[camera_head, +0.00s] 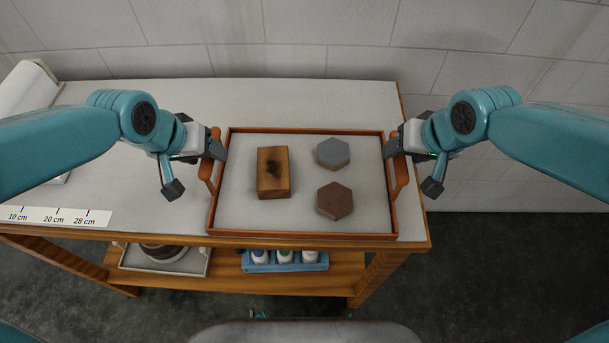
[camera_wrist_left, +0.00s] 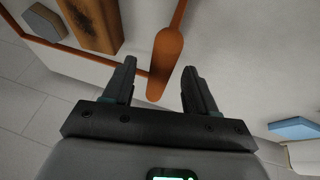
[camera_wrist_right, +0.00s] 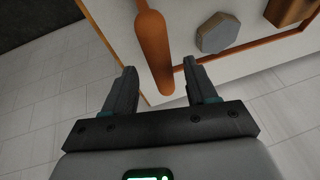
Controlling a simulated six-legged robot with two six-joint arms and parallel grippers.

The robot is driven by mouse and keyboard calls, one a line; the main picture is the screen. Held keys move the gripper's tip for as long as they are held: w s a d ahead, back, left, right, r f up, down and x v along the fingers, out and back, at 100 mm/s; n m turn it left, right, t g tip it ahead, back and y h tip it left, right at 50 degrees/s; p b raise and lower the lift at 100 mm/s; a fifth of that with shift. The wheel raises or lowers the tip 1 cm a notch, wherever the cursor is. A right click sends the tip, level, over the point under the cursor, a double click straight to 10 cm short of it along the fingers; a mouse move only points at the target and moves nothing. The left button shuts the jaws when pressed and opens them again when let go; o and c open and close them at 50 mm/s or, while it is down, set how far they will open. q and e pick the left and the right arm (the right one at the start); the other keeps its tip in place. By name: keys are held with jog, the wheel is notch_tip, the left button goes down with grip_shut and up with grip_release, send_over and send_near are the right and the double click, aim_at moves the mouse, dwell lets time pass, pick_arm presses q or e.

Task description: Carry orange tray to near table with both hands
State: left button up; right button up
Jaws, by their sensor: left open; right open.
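The orange-rimmed tray (camera_head: 310,235) lies on the table (camera_head: 160,100), near its right end. It has a pale floor and an orange handle on each short side. On it are a wooden block (camera_head: 273,173) with a dark mark, a grey hexagonal block (camera_head: 333,152) and a brown hexagonal block (camera_head: 334,200). My left gripper (camera_head: 216,147) is open at the left handle (camera_wrist_left: 166,60), which reaches between its fingers in the left wrist view. My right gripper (camera_head: 391,147) is open at the right handle (camera_wrist_right: 153,45), which also reaches between its fingers. Neither gripper is closed on a handle.
A tiled wall (camera_head: 300,50) stands close behind the table. A lower shelf (camera_head: 230,285) holds a blue rack (camera_head: 285,267) of bottles. Dark floor (camera_head: 500,260) is open at right.

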aim_at(397, 157)
pick_arm(q)
jog(key=x, duration=0.3)
jog(key=shift+f, duration=0.25)
pick_arm(e)
jog(key=x, duration=0.3)
jog(key=shift+s+a+f, duration=0.1)
jog(key=shift+a+f, duration=0.1)
jog(key=shift+f, duration=0.05)
pick_arm(q)
jog(key=shift+w+d+f, duration=0.15)
jog(key=shift+w+f, duration=0.15)
jog(key=shift+f, duration=0.2)
pick_arm(e)
jog(key=shift+w+f, duration=0.35)
jog(key=shift+f, duration=0.15)
pick_arm(q)
jog(key=shift+s+r, duration=0.1)
jog(key=shift+s, duration=0.05)
pick_arm(e)
jog(key=shift+s+r, duration=0.1)
jog(key=shift+s, duration=0.05)
pick_arm(q)
grip_shut()
pick_arm(e)
grip_shut()
